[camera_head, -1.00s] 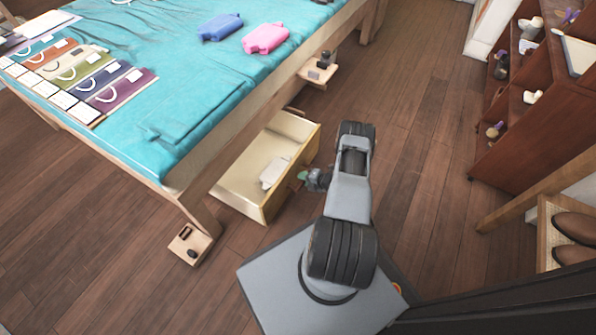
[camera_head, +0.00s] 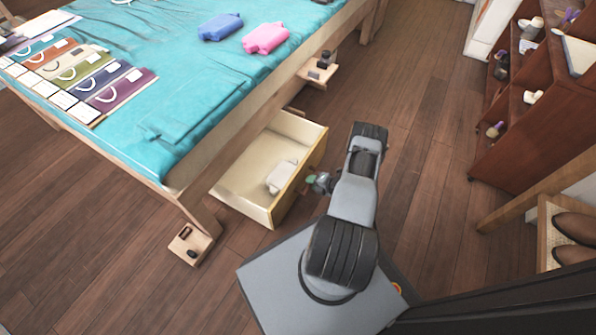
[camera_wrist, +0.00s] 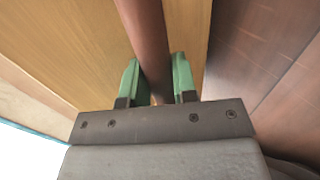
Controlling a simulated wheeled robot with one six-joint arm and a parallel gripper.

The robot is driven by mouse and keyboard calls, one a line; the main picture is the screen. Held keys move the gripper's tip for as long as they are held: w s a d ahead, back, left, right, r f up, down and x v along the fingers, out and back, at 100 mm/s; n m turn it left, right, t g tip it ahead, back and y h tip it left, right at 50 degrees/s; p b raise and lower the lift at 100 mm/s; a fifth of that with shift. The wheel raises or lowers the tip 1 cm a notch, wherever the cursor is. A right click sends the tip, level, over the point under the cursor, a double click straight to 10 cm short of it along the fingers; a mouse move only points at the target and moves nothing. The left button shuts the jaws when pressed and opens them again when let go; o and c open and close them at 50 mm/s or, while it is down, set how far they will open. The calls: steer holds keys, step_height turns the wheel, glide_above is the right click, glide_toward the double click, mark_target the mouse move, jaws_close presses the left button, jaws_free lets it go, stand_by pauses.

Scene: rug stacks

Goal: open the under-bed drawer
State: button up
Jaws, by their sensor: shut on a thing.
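The under-bed drawer (camera_head: 262,208) is pulled out from beneath the bed, with its pale inside showing. A white item (camera_head: 282,176) lies in it near the front panel. My gripper (camera_head: 310,183) is at the outer face of the drawer front. In the wrist view, my gripper's green fingertips (camera_wrist: 158,80) stand on either side of a brown bar-like handle (camera_wrist: 148,40) and are shut on it. The wooden drawer front (camera_wrist: 80,40) fills much of the wrist view behind the handle. The rear of the drawer is hidden under the bed.
The bed (camera_head: 170,125) has a turquoise cover with hot-water bottles and several folded pieces on it. Small wooden blocks (camera_head: 190,245) sit at its legs. A dark wooden shelf (camera_head: 540,110) stands at the right. The floor (camera_head: 425,140) between is clear.

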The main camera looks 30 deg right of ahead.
steer(key=shift+s+d, duration=0.4)
steer(key=shift+s, duration=0.35)
steer(key=shift+s+d, duration=0.4)
steer(key=shift+s, duration=0.35)
steer(key=shift+s+d, duration=0.4)
steer(key=shift+s, duration=0.35)
steer(key=o, duration=0.9)
steer(key=shift+p+v, duration=0.75)
steer(key=shift+v, duration=3.2)
